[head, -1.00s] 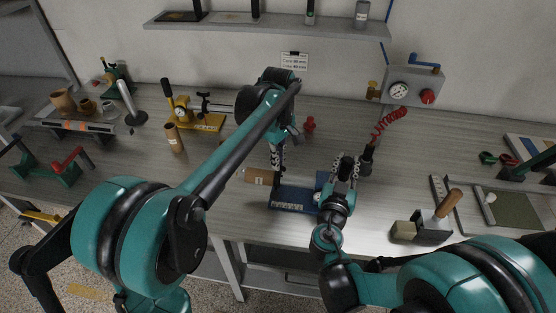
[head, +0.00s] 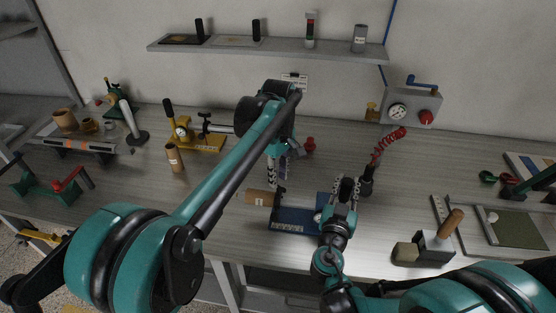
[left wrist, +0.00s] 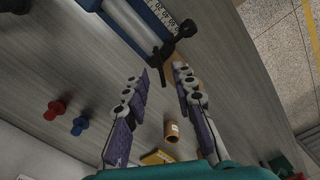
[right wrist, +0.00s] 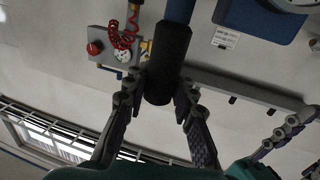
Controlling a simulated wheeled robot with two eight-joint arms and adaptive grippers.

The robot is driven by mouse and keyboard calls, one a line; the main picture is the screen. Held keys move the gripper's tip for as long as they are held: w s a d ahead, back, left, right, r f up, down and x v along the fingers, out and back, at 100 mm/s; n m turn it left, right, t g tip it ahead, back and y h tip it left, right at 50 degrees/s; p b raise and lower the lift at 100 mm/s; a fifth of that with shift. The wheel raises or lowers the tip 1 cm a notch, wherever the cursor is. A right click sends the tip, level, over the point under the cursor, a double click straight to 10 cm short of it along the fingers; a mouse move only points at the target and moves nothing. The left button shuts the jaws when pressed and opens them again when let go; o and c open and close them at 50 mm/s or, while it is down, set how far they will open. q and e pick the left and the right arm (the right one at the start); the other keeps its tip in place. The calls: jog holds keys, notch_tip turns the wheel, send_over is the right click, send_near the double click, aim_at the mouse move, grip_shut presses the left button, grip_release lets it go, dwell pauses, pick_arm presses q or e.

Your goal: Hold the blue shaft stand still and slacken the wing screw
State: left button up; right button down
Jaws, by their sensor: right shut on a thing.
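The blue shaft stand (head: 296,222) lies on the bench in front of me, with a white label on its front edge. My right gripper (head: 345,184) is at the stand's right end. In the right wrist view the right gripper (right wrist: 160,95) is shut on a black grip (right wrist: 168,62) on a blue bar. My left gripper (head: 279,172) is above the stand's left end. In the left wrist view the left gripper (left wrist: 161,82) is open and empty, with the black wing screw (left wrist: 163,57) just beyond its fingertips.
A red peg (head: 310,145) stands behind my left gripper. A yellow fixture (head: 203,140) and a brown tube (head: 174,158) are at left. A gauge box (head: 410,107) with a red coiled hose is at back right. A block with a wooden handle (head: 434,247) is at right.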

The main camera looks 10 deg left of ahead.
pick_arm(q)
notch_tip(320, 180, up, 10)
jog(key=shift+f, duration=0.25)
jog(key=shift+o, duration=0.2)
jog(key=o, duration=1)
jog(key=shift+m, duration=0.3)
jog(key=shift+c, duration=0.2)
notch_tip(320, 180, down, 12)
jog(key=m, duration=1.7)
jog(key=c, duration=1.2)
